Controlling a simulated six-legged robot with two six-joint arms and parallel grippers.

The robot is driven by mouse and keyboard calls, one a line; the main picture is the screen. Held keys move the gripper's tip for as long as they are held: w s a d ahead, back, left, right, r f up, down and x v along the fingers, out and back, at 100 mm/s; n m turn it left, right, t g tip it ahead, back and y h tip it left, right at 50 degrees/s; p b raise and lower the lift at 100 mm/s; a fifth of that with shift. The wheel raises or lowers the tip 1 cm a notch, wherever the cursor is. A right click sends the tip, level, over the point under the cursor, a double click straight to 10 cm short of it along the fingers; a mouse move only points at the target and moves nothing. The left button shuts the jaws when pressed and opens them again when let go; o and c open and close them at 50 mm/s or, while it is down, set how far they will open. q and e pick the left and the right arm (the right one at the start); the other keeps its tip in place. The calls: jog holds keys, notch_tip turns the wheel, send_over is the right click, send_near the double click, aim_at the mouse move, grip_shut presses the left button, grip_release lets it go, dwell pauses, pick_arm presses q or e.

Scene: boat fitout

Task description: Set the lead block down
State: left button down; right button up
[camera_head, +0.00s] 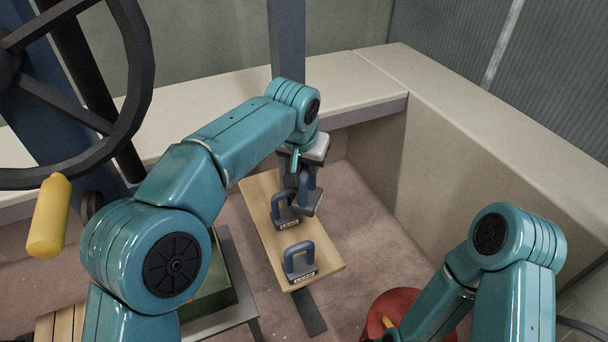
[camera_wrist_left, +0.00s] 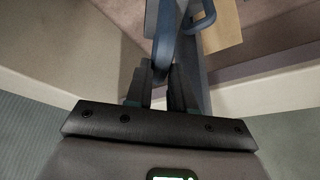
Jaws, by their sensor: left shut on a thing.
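My left gripper (camera_head: 304,173) points down over a wooden board and is shut on the blue handle of a dark grey lead block (camera_head: 310,203). In the left wrist view the fingers (camera_wrist_left: 158,88) close on the blue handle (camera_wrist_left: 163,35). The held block is at the board's right edge; I cannot tell whether it touches the board or hangs above it. Two similar lead blocks stand upright on the board: one (camera_head: 284,220) just left of the held block, one (camera_head: 300,268) at the near end. My right arm shows at the lower right; its gripper is out of view.
The wooden board (camera_head: 262,227) has a bare strip along its left side. A cream bench (camera_head: 367,78) runs behind and right. A steering wheel (camera_head: 140,75) and a yellow cylinder (camera_head: 49,215) are at left. A red round object (camera_head: 385,306) is at lower right.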

aim_at(307, 208)
pick_arm(q)
notch_tip(307, 208, down, 12)
jog(key=shift+w+r+b, duration=0.1)
jog(key=shift+r+b, duration=0.1)
jog(key=shift+b, duration=0.9)
notch_tip(307, 208, down, 4)
jog(key=shift+w+r, duration=0.1)
jog(key=shift+r, duration=0.25)
jog(key=shift+b, duration=0.3)
jog(key=c, duration=1.3)
grip_release()
jog(key=shift+f, duration=0.4)
jog(key=shift+c, duration=0.2)
jog(key=o, duration=0.4)
jog(key=shift+r, duration=0.1)
jog(key=shift+c, duration=0.2)
jog(key=shift+s, duration=0.2)
